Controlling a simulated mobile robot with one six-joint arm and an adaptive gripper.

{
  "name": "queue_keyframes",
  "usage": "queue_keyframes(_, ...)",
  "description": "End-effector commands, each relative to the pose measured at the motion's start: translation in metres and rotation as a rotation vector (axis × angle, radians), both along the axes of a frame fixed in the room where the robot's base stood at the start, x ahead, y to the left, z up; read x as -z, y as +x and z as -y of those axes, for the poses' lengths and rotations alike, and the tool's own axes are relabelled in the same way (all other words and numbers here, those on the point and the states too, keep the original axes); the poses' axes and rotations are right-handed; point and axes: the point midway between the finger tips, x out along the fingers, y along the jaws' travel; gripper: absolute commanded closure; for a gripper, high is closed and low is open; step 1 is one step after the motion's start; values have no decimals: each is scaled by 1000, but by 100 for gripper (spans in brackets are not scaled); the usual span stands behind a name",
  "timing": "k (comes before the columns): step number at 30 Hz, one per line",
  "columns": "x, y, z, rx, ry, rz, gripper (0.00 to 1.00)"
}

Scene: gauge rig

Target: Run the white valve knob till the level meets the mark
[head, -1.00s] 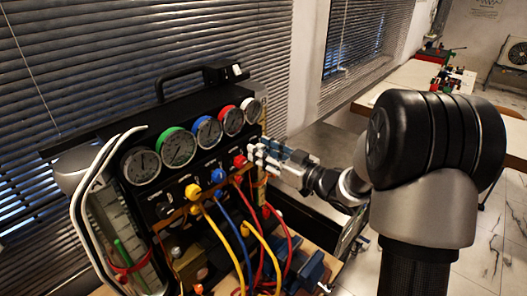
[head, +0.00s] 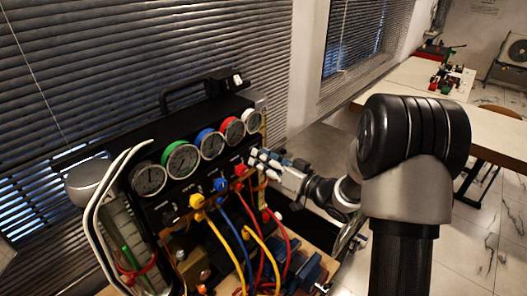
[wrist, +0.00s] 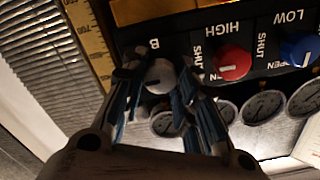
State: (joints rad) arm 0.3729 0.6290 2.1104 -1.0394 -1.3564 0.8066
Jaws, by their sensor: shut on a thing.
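The white valve knob (wrist: 159,75) is on the black panel beside the letter B in the wrist view. My gripper (wrist: 157,84) is shut on it, with one finger on each side.
A red knob (wrist: 232,63) marked HIGH and a blue knob (wrist: 299,48) marked LOW sit close to my fingers. Several round gauges (head: 183,159) line the rig's top. Yellow, blue and red hoses (head: 231,241) hang in front. A pale table (head: 400,88) stands behind at right.

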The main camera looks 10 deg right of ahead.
Motion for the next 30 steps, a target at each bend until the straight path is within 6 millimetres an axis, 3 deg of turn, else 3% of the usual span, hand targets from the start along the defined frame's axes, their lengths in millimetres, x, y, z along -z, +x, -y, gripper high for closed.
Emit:
queue_keyframes(10, 0, 0, 0, 1, 23, -12, 97)
queue_keyframes(11, 0, 1, 0, 1, 23, -12, 72)
queue_keyframes(12, 0, 1, 0, 1, 23, -12, 69)
queue_keyframes(20, 0, 0, 0, 0, 22, -12, 52)
queue_keyframes(30, 0, -1, 2, 2, 21, -14, 52)
